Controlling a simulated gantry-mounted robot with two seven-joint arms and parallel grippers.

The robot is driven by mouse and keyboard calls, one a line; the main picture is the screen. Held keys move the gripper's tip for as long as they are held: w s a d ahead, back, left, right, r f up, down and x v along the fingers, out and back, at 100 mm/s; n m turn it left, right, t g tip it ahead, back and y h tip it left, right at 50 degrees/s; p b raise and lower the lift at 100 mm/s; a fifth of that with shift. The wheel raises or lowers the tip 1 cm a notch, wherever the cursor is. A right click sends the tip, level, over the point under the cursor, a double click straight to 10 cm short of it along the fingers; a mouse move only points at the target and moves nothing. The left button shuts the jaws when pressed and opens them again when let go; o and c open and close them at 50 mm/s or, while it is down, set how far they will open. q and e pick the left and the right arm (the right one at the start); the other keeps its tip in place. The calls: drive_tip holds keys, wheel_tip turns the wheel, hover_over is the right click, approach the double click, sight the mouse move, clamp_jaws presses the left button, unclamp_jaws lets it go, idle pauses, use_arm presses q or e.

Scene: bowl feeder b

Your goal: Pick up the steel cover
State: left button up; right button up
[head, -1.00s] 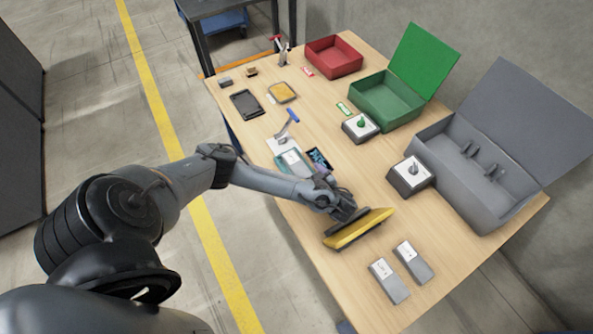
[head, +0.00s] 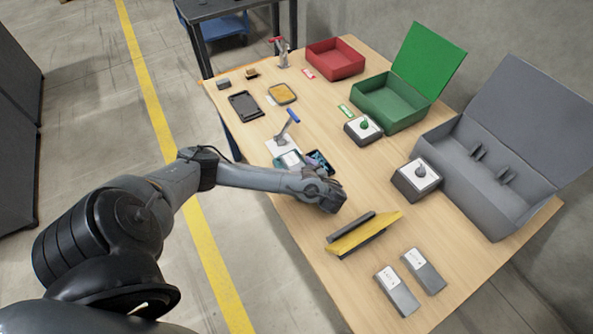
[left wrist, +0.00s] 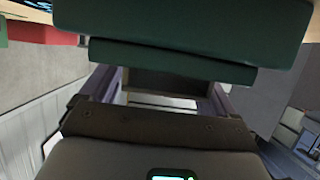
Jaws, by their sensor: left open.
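I cannot tell for sure which thing is the steel cover. Two grey blocks with white labels, a left one (head: 397,291) and a right one (head: 424,271), lie at the table's near end. A yellow panel (head: 366,233) rests tilted with dark bars along it, left of these blocks. My left gripper (head: 332,201) is open, just beyond the yellow panel and apart from it; my wrist hides its fingers. In the left wrist view, a dark green bar (left wrist: 180,25) crosses the top and hides much of the scene. My right gripper is not in view.
An open grey box (head: 470,185), a green box (head: 388,107) and a red box (head: 335,60) line the table's right side. A grey button box (head: 415,180) stands before the grey box. A blue-handled tool (head: 288,128) stands behind my wrist.

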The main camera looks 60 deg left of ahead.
use_arm(q)
drive_tip(key=c, duration=1.4)
drive_tip(key=shift+r, duration=0.1)
